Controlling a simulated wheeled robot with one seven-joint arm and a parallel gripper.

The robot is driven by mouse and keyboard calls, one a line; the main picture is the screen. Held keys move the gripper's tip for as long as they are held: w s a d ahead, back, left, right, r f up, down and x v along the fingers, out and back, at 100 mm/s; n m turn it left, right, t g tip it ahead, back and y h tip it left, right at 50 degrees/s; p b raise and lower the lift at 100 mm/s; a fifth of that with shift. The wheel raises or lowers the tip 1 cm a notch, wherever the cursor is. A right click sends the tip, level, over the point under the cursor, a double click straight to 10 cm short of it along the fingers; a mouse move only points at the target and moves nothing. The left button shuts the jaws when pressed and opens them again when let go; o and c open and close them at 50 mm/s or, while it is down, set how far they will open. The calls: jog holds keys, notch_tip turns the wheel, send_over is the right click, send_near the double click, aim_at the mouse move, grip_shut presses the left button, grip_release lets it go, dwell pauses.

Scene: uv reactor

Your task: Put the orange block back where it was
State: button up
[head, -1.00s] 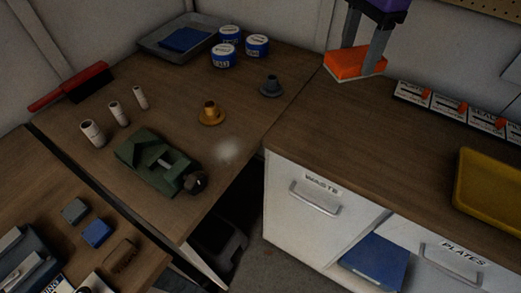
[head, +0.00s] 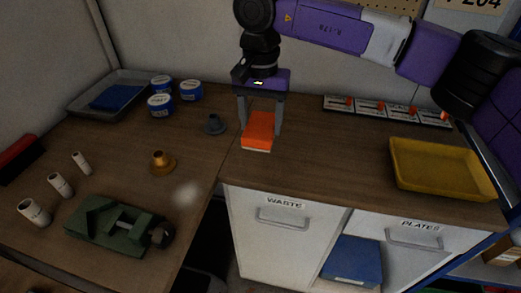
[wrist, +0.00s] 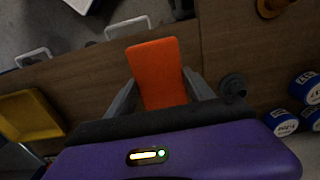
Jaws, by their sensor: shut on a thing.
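The orange block (head: 259,130) has a pale underside and is at the left end of the right-hand counter, in the head view. My gripper (head: 260,132) points down with one finger on each side of the block and is shut on it. In the wrist view the orange block (wrist: 157,70) lies between the two grey fingers of my gripper (wrist: 158,88). Whether the block touches the counter top or hangs just above it, I cannot tell.
A grey flanged part (head: 214,125) and a brass one (head: 161,163) stand left of the block. A yellow tray (head: 440,168) lies to the right, with a row of labelled switches (head: 385,109) behind. The counter (head: 320,150) between block and tray is clear.

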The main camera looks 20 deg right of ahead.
notch_tip(320, 180, down, 10)
jog(key=shift+r+p, duration=0.25)
jog(key=shift+p, duration=0.05)
jog(key=shift+f, duration=0.15)
jog(key=o, duration=1.3)
notch_tip(320, 180, up, 12)
jog(key=shift+r+b, duration=0.2)
jog(key=shift+b, duration=0.4)
